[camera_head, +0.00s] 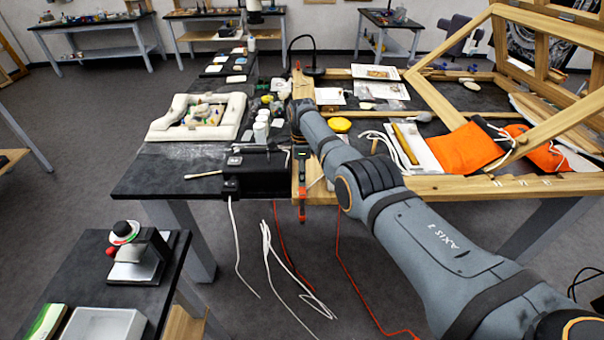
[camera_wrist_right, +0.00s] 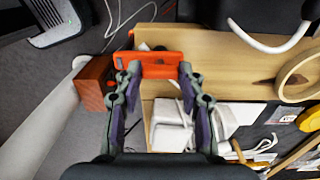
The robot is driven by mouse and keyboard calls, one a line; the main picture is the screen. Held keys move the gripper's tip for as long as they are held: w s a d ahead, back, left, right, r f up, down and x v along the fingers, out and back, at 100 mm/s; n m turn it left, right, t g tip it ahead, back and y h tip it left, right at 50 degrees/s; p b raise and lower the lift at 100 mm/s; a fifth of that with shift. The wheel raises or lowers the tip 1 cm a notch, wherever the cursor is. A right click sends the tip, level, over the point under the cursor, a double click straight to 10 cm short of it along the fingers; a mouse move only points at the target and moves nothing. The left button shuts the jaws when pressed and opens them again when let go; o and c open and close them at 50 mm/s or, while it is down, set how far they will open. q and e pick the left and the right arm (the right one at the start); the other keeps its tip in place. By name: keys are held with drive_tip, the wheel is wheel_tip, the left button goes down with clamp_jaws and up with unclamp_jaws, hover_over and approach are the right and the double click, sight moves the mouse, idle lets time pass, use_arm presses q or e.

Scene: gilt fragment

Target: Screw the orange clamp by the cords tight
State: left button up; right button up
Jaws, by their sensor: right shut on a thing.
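The orange clamp (camera_head: 302,203) hangs upright at the table's front edge, beside the black box and the hanging cords. In the right wrist view an orange part of the clamp (camera_wrist_right: 160,66) lies between the fingertips of my right gripper (camera_wrist_right: 160,82). The gripper is shut on it, with one finger on each side. In the head view my right arm reaches in from the lower right, and its wrist and gripper are hard to make out near the clamp's top. A reddish-brown block (camera_wrist_right: 96,82) shows left of the fingers. My left gripper is not in view.
White cords (camera_head: 267,250) and red cords (camera_head: 345,262) hang to the floor. The black box (camera_head: 262,172) stands left of the clamp. A wooden frame (camera_head: 460,187) and orange cloth (camera_head: 465,148) lie to the right. A side table (camera_head: 85,262) stands at lower left.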

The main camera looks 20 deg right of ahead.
drive_tip(key=o, duration=1.2)
drive_tip(key=shift+c, duration=0.2)
wheel_tip(320, 180, up, 12)
